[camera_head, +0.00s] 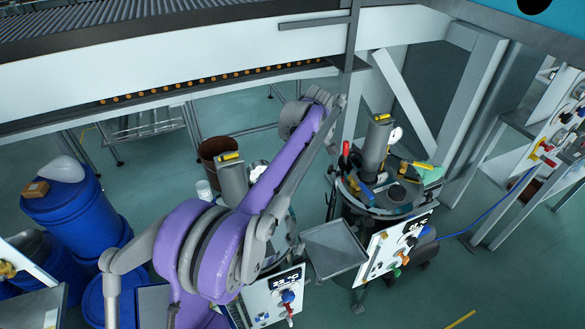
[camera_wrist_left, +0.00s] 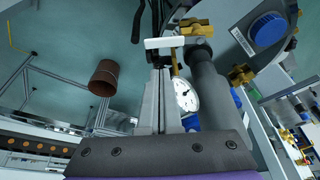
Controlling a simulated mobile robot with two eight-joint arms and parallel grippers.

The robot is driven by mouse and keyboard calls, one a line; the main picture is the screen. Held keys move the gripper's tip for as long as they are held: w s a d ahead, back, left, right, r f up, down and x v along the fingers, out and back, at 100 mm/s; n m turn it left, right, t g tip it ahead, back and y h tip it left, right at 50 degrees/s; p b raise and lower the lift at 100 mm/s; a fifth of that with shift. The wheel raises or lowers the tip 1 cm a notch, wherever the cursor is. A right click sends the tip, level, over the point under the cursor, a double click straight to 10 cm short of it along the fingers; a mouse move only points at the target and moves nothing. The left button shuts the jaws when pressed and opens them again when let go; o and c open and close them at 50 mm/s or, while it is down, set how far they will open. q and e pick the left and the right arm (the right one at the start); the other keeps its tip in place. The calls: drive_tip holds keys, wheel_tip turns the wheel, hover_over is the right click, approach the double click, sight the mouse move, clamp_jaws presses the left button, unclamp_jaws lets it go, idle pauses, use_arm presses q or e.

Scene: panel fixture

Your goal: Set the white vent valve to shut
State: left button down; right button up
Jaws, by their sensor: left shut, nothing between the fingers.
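A white bar-shaped handle (camera_wrist_left: 165,43) shows in the left wrist view, just beyond my fingertips, with a brass-coloured stem below it. It looks like the white vent valve, lying crosswise in the picture. I cannot make it out in the head view, where my arm covers part of that area. My left gripper (camera_wrist_left: 160,72) is shut and empty, its fingers pointing toward the handle. Whether they touch it is unclear. In the head view my left gripper (camera_head: 335,101) is high, left of the grey cylinder on the right vessel. My right gripper is not in view.
A white dial gauge (camera_wrist_left: 186,94) and a grey cylinder (camera_wrist_left: 208,85) stand close right of my fingers. A yellow handle (camera_wrist_left: 196,27) is beside the white one. The vessel's front panel (camera_head: 396,249) carries several knobs. A conveyor beam (camera_head: 200,62) crosses behind. Blue drums (camera_head: 75,210) stand left.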

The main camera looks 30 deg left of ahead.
sight(289, 187)
use_arm(q)
drive_tip(key=x, duration=0.8)
drive_tip(key=shift+f, duration=0.3)
drive_tip(key=shift+d+m, duration=0.25)
drive_tip(key=shift+m, duration=0.45)
drive_tip(key=shift+w+d+m+t+b, duration=0.1)
drive_tip(key=shift+d+m+t+b, duration=0.6)
drive_tip(key=shift+m, duration=0.6)
drive_tip(key=s+d+m+t+h, duration=0.2)
drive_tip(key=s+d+m, duration=0.3)
drive_tip(key=m, duration=0.7)
drive_tip(key=shift+d+m+t+h+b, duration=0.3)
drive_tip(key=shift+d+m+h+b, duration=0.25)
drive_tip(key=shift+d, duration=0.25)
drive_tip(key=shift+s, duration=0.1)
drive_tip(key=shift+r, duration=0.15)
